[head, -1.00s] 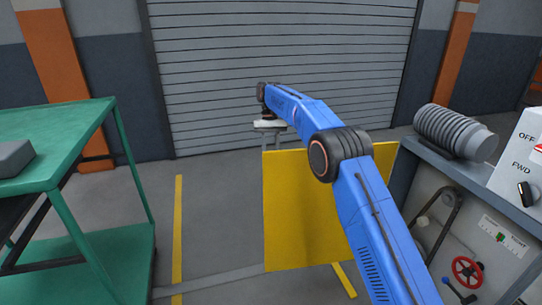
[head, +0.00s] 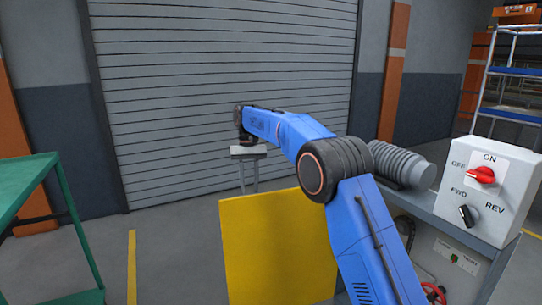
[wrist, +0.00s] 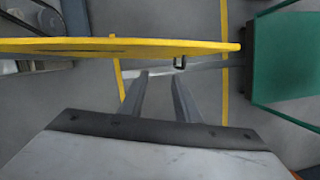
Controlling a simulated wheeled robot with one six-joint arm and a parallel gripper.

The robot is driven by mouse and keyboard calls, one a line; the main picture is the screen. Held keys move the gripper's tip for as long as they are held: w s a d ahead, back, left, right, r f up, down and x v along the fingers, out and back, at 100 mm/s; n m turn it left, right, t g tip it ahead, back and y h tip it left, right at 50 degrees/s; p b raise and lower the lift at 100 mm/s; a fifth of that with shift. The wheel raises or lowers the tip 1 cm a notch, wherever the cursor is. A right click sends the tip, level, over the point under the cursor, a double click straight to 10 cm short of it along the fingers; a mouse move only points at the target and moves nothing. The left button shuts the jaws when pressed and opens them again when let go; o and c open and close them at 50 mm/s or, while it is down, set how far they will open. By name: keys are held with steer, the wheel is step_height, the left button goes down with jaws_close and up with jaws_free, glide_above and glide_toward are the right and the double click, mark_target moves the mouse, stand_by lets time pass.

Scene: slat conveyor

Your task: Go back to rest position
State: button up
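My gripper (head: 249,186) hangs from the end of my blue arm, left of centre in the head view, in front of the grey shutter. Its two fingers point down and stand apart with nothing between them. A yellow panel (head: 280,250) stands below and to the right of the gripper in the head view. The same yellow panel (wrist: 120,46) crosses the wrist view just beyond the fingers, seen edge-on from above.
A grey machine with a control box (head: 495,190) stands at the right; its red knob (head: 482,174) is under "ON". A green cart (head: 25,190) is at the left. A blue shelf rack (head: 510,95) stands at the back right. Floor between cart and panel is clear.

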steer(key=shift+t+y, duration=0.3)
steer(key=shift+t, duration=0.3)
steer(key=s+d+r, duration=0.1)
steer(key=d+r, duration=0.1)
steer(key=s+d+r, duration=0.1)
steer(key=d+r, duration=0.1)
steer(key=d, duration=0.1)
steer(key=s+d+r, duration=0.2)
steer(key=shift+d, duration=0.35)
steer(key=s+d+r+m+t, duration=0.1)
steer(key=s+d+r+t, duration=0.15)
steer(key=s+d, duration=0.65)
steer(key=s+d+r+m+t, duration=0.1)
steer(key=s+d+r, duration=0.3)
steer(key=s+d, duration=0.6)
steer(key=s+d+f+t, duration=0.1)
steer(key=s+d+f, duration=0.2)
steer(key=s, duration=0.6)
steer(key=s+d+f+t, duration=0.1)
steer(key=s+d+f, duration=0.3)
steer(key=s+f, duration=0.3)
steer(key=s+d+f+t, duration=0.1)
steer(key=s+d+f, duration=0.3)
steer(key=s, duration=0.7)
steer(key=shift+s+d+f+m, duration=0.15)
steer(key=shift+s+f+m, duration=0.15)
steer(key=shift+f, duration=0.2)
